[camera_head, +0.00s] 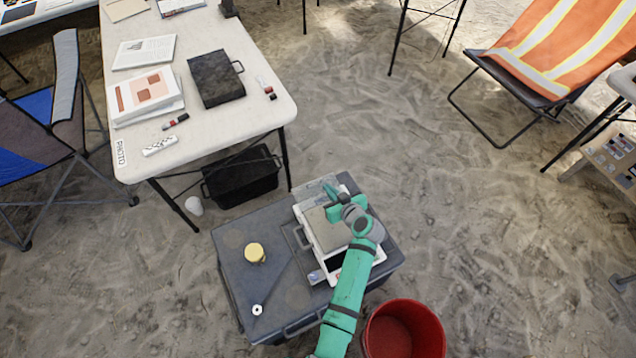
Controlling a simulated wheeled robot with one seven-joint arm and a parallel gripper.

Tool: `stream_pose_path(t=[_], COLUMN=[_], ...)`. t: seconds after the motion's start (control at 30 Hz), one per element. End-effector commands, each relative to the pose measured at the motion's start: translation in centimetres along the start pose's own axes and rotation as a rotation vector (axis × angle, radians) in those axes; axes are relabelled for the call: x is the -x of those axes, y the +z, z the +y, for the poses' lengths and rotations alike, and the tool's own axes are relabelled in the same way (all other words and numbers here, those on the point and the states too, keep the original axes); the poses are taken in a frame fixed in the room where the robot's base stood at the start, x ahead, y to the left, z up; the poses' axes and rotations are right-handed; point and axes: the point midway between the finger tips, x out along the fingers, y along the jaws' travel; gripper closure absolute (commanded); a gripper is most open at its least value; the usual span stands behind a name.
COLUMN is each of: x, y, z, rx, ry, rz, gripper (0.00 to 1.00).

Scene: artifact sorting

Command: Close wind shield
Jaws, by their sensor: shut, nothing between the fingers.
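A white weighing device (328,236) with a grey pan stands on the dark grey case in the lower middle. A clear panel (316,188), which looks like the wind shield, shows at its far side; its exact angle is hard to tell. A grey handle-like loop (302,238) sits at the device's left side. My green arm reaches over the device from below and hides part of its right side. My gripper (330,197) is shut and empty, over the far part of the device near the clear panel. I cannot tell whether it touches the panel.
The dark grey case (240,285) also bears a yellow-topped jar (255,252) and a small white roll (257,310). A red bucket (404,325) stands at the lower right. A white table (225,120) with papers and a black case (216,78) stands behind left. Sand lies open to the right.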

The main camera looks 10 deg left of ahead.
Motion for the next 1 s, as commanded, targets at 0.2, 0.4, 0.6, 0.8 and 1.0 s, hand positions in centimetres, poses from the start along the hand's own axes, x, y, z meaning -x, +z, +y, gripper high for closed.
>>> stream_pose_path(t=[0.2,0.4,0.6,0.8,1.0], x=[-3.6,-7.3,-10.1,-11.4,-12.0], y=[-0.1,-0.1,0.8,2.2,2.8], z=[0.0,-0.1,0.0,0.0,0.0], rx=[-0.002,-0.004,-0.006,-0.005,-0.004], ry=[-0.002,-0.002,-0.001,0.000,0.000], rz=[0.000,-0.001,-0.003,-0.001,-0.002], gripper=[1.00,1.00,1.00,1.00,1.00])
